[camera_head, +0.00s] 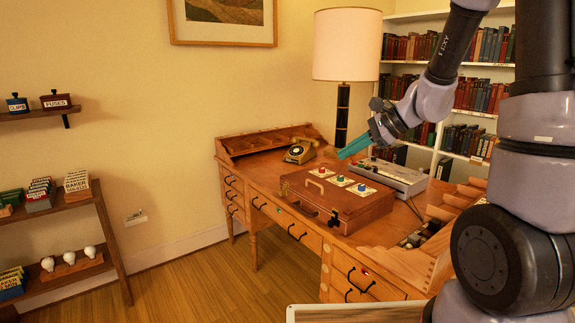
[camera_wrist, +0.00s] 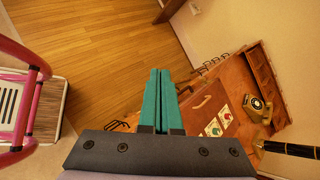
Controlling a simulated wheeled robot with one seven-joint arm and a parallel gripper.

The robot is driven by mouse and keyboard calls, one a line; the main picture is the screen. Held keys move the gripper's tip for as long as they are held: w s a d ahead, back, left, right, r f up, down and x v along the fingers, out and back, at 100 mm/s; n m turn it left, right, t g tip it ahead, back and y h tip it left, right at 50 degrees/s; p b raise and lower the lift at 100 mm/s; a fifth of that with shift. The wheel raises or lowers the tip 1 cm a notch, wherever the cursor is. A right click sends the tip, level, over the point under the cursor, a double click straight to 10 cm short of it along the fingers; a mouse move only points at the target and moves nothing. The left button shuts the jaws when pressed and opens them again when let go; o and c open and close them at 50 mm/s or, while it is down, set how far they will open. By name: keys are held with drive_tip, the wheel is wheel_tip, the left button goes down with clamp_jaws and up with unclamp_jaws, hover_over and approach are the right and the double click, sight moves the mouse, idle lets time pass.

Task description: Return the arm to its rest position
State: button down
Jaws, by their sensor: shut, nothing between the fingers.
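My gripper (camera_head: 352,149) has two teal fingers pressed together, with nothing between them. In the head view it is in the air above the desk, near the lamp's black stem and above the brown case (camera_head: 335,200). In the wrist view my gripper (camera_wrist: 158,75) points over the wooden floor and the desk's edge, its fingers side by side and touching. My arm comes in from the right of the head view and bends down to the gripper.
The wooden desk (camera_head: 262,182) holds the case with coloured buttons, a grey device (camera_head: 398,178), a telephone (camera_head: 300,152) and a lamp (camera_head: 347,45). Bookshelves (camera_head: 480,68) stand behind. Shelves (camera_head: 60,208) stand at left. The floor (camera_head: 200,285) between is clear. A pink-railed thing (camera_wrist: 40,75) shows in the wrist view.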

drive_tip(key=s+d+r+n+t+h, duration=0.1)
drive_tip(key=s+d+r+n+h, duration=0.2)
drive_tip(key=s+r+n, duration=0.3)
drive_tip(key=s+d+r+n+t+h, duration=0.2)
drive_tip(key=s+d+r+n+h, duration=0.2)
drive_tip(key=s+r, duration=0.4)
drive_tip(key=s+d+n, duration=0.1)
drive_tip(key=s, duration=0.2)
drive_tip(key=shift+s+d+r+n, duration=0.25)
drive_tip(key=shift+s+r+n, duration=0.05)
drive_tip(key=shift+s+n, duration=0.1)
